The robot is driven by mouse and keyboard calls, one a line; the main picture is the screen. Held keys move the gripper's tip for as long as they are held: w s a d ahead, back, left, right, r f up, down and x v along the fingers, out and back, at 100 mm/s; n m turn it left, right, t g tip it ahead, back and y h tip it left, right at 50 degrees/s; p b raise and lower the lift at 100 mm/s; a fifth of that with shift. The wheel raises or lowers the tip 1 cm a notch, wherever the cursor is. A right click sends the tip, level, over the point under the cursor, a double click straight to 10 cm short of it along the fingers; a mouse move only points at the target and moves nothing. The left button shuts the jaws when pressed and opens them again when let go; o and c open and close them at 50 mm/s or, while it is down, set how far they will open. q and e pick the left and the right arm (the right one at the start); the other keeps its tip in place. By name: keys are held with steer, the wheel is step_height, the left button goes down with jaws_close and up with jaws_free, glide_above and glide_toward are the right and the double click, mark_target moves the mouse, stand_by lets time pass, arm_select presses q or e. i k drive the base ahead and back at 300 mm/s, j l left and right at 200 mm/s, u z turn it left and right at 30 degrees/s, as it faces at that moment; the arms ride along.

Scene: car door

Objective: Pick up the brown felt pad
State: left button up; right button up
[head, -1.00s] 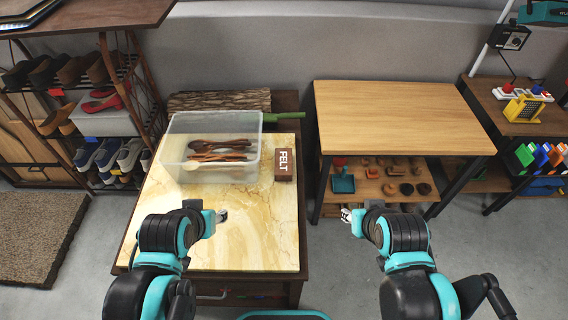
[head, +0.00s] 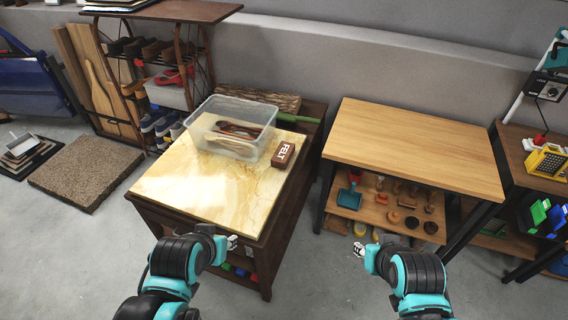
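The brown felt pad (head: 283,155) is a small brown block with white "FELT" lettering. It lies on the right side of a marble-topped table (head: 190,197), close to the right edge and beside a clear plastic bin. My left gripper (head: 232,243) is near the table's front corner, in front of the pad and apart from it. My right gripper (head: 358,249) is over the floor gap, in front of the wooden table and away from the pad. Both grippers look empty, but their fingers are too small to tell open from shut.
The clear bin (head: 203,113) holds brown and pale wooden utensils. A log (head: 262,98) and a green-handled object (head: 298,118) are behind it. A wooden table (head: 415,145) with a lower shelf of small items stands to the right. The floor (head: 310,285) between my arms is clear.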

mark_target(280, 159)
steer(key=i+l+u, duration=0.1)
steer(key=l+u, duration=0.25)
steer(key=l, duration=0.35)
steer(key=l+u, duration=0.3)
steer(key=l, duration=0.4)
steer(key=i+l+u, duration=0.6)
steer(key=i+l, duration=0.25)
steer(key=l, duration=0.15)
steer(key=i+l+u, duration=0.1)
steer(key=i+l, duration=0.15)
steer(key=i, duration=0.15)
